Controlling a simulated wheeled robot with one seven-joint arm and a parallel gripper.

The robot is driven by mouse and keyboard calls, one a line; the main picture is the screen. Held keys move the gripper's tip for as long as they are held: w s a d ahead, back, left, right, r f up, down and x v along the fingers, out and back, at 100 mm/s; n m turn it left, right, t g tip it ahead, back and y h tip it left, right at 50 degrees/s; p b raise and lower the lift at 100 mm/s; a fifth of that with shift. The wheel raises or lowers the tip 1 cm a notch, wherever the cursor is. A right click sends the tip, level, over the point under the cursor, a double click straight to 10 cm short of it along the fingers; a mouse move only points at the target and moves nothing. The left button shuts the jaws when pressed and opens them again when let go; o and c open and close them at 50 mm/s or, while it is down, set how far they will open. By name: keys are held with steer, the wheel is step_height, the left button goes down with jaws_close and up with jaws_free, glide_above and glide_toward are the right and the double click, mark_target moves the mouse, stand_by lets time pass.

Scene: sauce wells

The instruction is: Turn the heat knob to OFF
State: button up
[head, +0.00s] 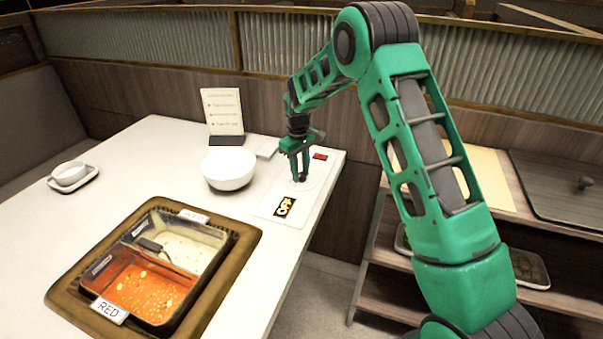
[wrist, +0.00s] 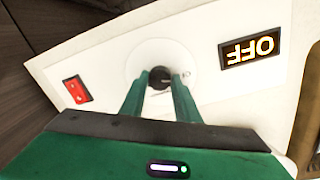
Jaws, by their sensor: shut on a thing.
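The heat knob is a small black round knob (wrist: 160,77) at the middle of a pale disc on a white control panel (wrist: 205,35). In the wrist view my gripper (wrist: 160,82) has its two green fingers shut on the knob, one on each side. In the head view my gripper (head: 294,176) reaches down onto the panel (head: 268,211) near the table's right edge and hides the knob. A lit display (wrist: 250,47) on the panel reads OFF in yellow; it also shows in the head view (head: 285,207).
A red switch (wrist: 76,90) sits on the panel's other end. A white bowl (head: 228,170) and a menu stand (head: 223,115) are close left of my gripper. A two-well pot (head: 212,237) with red and pale broth is set in the table. A low partition (head: 180,85) stands behind.

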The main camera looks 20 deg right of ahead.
stand_by(0.5)
steer(key=o, duration=1)
steer(key=shift+o, duration=0.2)
step_height(320, 180, up, 11)
steer(key=shift+a, duration=0.25)
steer(key=shift+f, duration=0.15)
